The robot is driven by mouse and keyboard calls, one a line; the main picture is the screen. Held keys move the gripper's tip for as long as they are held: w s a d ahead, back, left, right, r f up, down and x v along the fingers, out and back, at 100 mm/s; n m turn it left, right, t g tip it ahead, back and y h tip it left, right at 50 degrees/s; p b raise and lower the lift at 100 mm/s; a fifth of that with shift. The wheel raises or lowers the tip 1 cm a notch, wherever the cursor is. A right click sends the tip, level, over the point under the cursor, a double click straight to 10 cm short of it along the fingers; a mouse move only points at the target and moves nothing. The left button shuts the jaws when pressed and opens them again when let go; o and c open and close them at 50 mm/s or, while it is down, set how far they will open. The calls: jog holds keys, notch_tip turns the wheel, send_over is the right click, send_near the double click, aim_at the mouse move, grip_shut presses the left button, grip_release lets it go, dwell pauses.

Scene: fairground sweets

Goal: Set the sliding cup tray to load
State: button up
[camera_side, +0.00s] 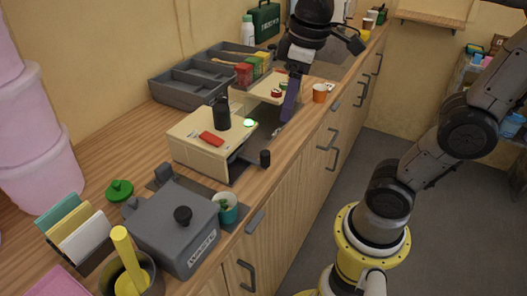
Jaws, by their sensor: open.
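A cream machine (195,143) stands on the wooden counter, with a red piece (211,138), a black cylinder (221,113) and a lit green spot (249,122) on top. A black knob (265,158) sticks out at its front right. A second cream block (262,88) stands behind it with small red and white pieces on it. I cannot tell which part is the sliding cup tray, or its setting. My gripper (289,104) points down at the front edge of the second block, its purple finger seen nearly edge-on. It is open; contact is unclear.
A dark divided organiser (180,90) lies behind the machine. An orange cup (320,92) stands right of my gripper. A grey lidded box (172,228), a teal cup (226,207) and a dark pot with a yellow stick (122,255) are in front. The floor beside the counter is free.

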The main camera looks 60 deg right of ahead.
jog(key=g, duration=0.2)
send_over(265, 152)
jog(key=f, duration=0.2)
notch_tip(265, 152, down, 14)
jog(key=shift+f, duration=0.15)
grip_shut()
dwell(0.3)
dwell(1.2)
